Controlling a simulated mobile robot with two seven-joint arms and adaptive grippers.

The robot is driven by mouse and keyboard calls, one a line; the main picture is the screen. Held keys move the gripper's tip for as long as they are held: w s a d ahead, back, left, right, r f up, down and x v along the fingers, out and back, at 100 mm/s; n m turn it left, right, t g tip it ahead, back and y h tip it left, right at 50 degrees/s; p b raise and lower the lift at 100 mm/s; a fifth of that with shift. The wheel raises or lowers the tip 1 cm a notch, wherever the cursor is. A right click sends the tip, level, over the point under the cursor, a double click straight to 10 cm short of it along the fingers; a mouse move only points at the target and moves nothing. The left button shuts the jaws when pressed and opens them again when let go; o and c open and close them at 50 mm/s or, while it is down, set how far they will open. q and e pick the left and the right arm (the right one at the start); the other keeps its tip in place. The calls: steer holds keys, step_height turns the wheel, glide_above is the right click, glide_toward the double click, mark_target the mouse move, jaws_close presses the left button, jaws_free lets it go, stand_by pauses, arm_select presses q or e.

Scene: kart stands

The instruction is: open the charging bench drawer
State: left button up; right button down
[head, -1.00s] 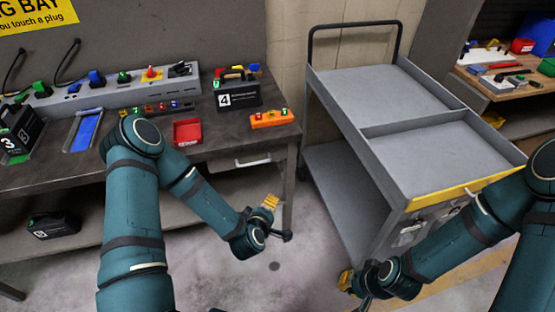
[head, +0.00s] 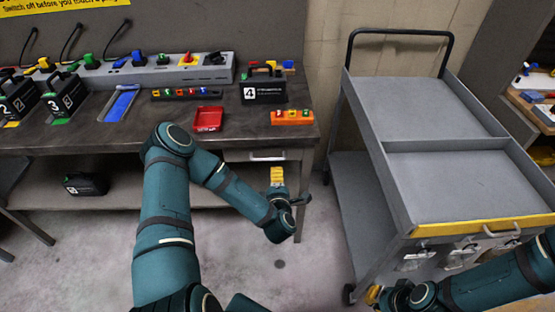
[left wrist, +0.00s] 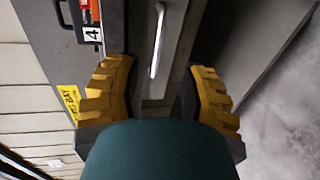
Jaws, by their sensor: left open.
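The charging bench (head: 330,90) stands at the left in the head view. Its drawer (head: 240,156) sits under the right end of the top and looks closed. The pale bar handle (left wrist: 157,40) shows whole in the left wrist view, ahead of my fingers. My left gripper (head: 278,176) is open and empty, with yellow fingers, just below and in front of the drawer in the head view. In the left wrist view its fingers (left wrist: 160,88) are spread on either side of the handle's line, apart from it. My right gripper (head: 374,294) is at the bottom edge, partly cut off; its opening is unclear.
A grey two-tier cart (head: 400,190) stands right of the bench, with a floor gap between. On the bench are a black case marked 4 (head: 264,90), a red tray (head: 208,119) and an orange block (head: 292,117). A lower shelf holds another black case (head: 86,184).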

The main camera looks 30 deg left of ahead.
mark_target(276, 159)
arm_select(q)
steer(key=b+x, duration=0.1)
steer(key=x, duration=1)
steer(key=shift+w+a+b, duration=0.1)
steer(key=shift+w+b, duration=0.25)
steer(key=shift+c, duration=0.4)
jaws_close()
